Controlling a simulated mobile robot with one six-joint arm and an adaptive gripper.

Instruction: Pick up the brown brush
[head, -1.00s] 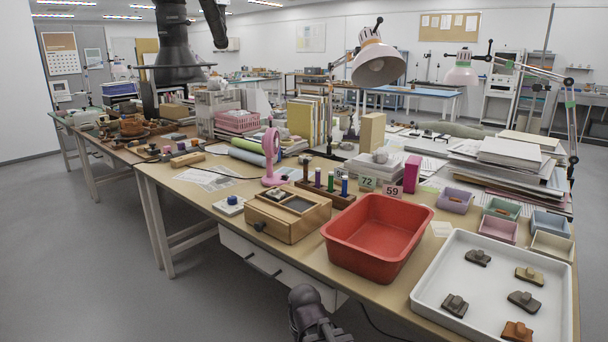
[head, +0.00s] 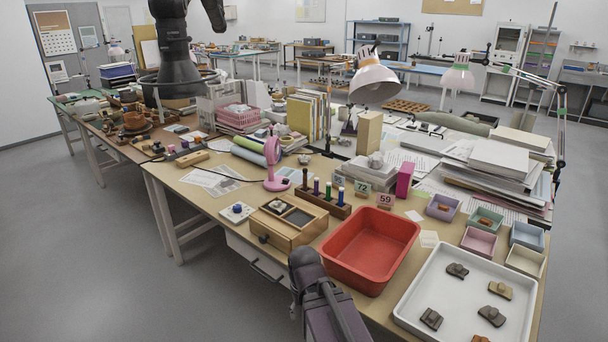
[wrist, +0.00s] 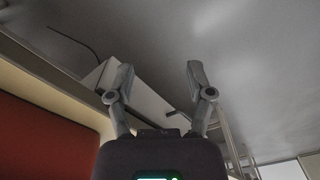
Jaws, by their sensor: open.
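A wooden stand (head: 326,202) on the near table holds several upright slim pieces with brown, purple, green and blue parts. The dark brown one (head: 304,178) at its left end may be the brown brush; it is too small to be sure. My gripper (wrist: 160,82) is open and empty in the wrist view, its two fingers well apart over grey floor. My arm rises at the bottom middle of the head view, in front of the table edge; the gripper's fingertips cannot be made out there. No brush shows in the wrist view.
A red tray (head: 326,250) and a white tray (head: 406,303) with several sherds lie right of the stand. Number cards, small bins and a lamp (head: 375,84) crowd the table.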

